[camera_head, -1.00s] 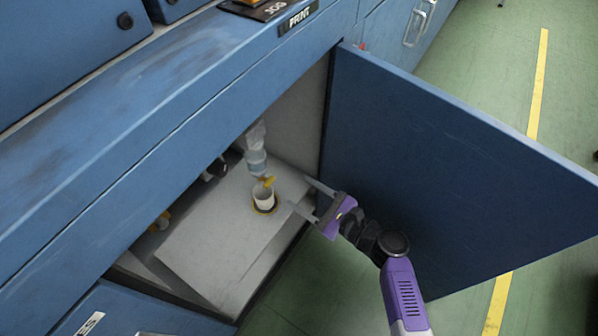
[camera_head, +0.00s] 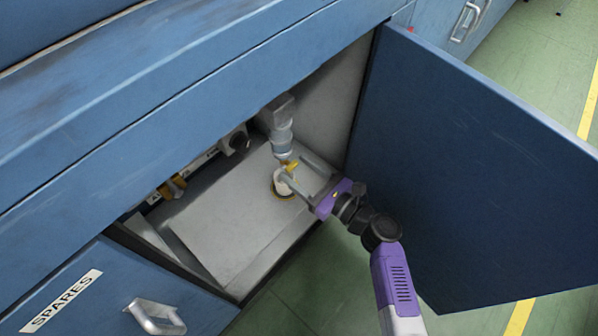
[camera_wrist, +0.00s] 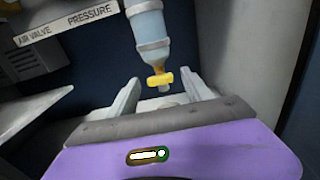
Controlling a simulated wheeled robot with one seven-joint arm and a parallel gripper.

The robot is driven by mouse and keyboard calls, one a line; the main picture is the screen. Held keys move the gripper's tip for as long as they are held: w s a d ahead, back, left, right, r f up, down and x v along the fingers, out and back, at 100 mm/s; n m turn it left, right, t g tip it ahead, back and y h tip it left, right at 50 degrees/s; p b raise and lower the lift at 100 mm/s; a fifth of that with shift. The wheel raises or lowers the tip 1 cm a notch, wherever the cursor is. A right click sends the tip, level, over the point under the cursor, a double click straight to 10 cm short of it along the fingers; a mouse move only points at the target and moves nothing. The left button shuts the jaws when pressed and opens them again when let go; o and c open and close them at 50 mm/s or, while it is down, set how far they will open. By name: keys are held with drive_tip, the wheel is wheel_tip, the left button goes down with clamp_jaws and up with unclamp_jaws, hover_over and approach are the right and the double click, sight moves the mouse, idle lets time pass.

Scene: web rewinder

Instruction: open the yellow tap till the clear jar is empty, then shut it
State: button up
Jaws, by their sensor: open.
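The clear jar (camera_head: 281,140) hangs upright inside the open cabinet. In the wrist view the jar (camera_wrist: 149,28) holds pale blue liquid, but its top is cut off. The yellow tap (camera_head: 291,166) is at its lower end; in the wrist view the tap's handle (camera_wrist: 159,79) lies crosswise. My gripper (camera_head: 297,171) is open, with its fingers reaching in around the tap's area. In the wrist view the gripper's fingers (camera_wrist: 160,94) stand left and right of the tap, with gaps. A white cup (camera_head: 283,187) below the tap is partly hidden by a finger.
The cabinet door (camera_head: 460,170) stands open close to the right of my arm. A grey shelf plate (camera_head: 225,215) lies below the jar, mostly bare. Left of the jar are a dark knob (camera_head: 238,142) and a yellow fitting (camera_head: 172,187).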

drive_tip(key=shift+c, duration=0.5)
clamp_jaws()
drive_tip(key=shift+n, duration=0.4)
drive_tip(key=n+b, duration=0.2)
drive_tip(key=n, duration=1.4)
drive_tip(key=shift+s+f+n, duration=0.1)
drive_tip(key=shift+f+n, duration=0.05)
drive_tip(key=shift+n, duration=0.55)
